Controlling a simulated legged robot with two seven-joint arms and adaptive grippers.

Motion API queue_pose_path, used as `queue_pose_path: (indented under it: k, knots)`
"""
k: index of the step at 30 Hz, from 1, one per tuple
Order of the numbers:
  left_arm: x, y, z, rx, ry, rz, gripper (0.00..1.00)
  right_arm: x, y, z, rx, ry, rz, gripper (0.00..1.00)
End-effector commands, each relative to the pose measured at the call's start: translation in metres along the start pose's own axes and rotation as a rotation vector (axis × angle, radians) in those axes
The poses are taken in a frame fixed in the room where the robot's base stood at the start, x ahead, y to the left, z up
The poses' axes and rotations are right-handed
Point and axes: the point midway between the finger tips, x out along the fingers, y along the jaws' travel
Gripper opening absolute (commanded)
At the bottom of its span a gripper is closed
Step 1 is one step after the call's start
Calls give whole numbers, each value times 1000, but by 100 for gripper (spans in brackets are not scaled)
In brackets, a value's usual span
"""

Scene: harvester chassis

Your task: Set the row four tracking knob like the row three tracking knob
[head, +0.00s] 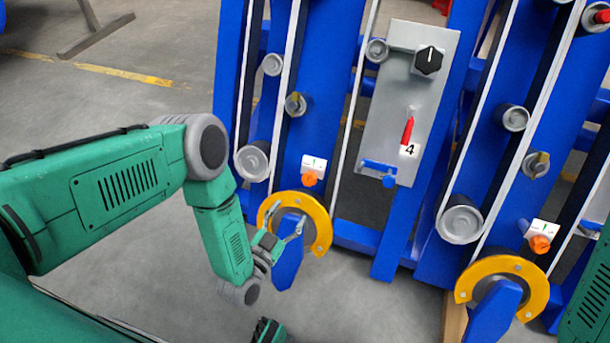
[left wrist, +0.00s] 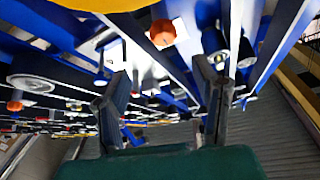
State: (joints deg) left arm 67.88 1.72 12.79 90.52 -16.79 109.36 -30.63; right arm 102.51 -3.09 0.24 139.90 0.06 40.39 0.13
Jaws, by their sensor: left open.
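A grey panel (head: 385,130) marked 4 carries a black pointer knob (head: 428,60) with its white line pointing up, a red lever (head: 407,130) and a blue lever (head: 380,172). An orange knob (head: 310,179) under a white marked plate sits left of the panel; a second orange knob (head: 540,244) sits to the right. No readable label says which is a tracking knob. My left gripper (head: 284,233) is open and empty, below the left orange knob and in front of a yellow ring. In the left wrist view, an orange knob (left wrist: 163,33) shows above and beyond the open fingers.
Blue frame beams with white-edged belts and grey rollers (head: 252,161) fill the back. Yellow half-rings (head: 319,225) with blue paddles stick out low on the left and right. Open concrete floor (head: 130,240) lies at the left. A green part (head: 590,300) shows at the right edge.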

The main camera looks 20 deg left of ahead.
Motion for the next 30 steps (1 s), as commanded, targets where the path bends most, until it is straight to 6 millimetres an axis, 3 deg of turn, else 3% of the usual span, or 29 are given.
queue_pose_path:
  k: [9, 15, 21, 30]
  knots:
    - [68, -4, 6, -9, 4, -2, 54, 28, 0, 1, -1, 0, 0, 40]
    - [102, -3, 5, -6, 1, -1, 54, 40, -1, 2, -1, 1, -1, 40]
    - [118, -2, 3, -4, 0, 0, 54, 45, -1, 2, -1, 1, 0, 40]
    - [119, -4, 3, -8, -1, 0, 54, 45, -1, 2, -1, 1, 0, 40]
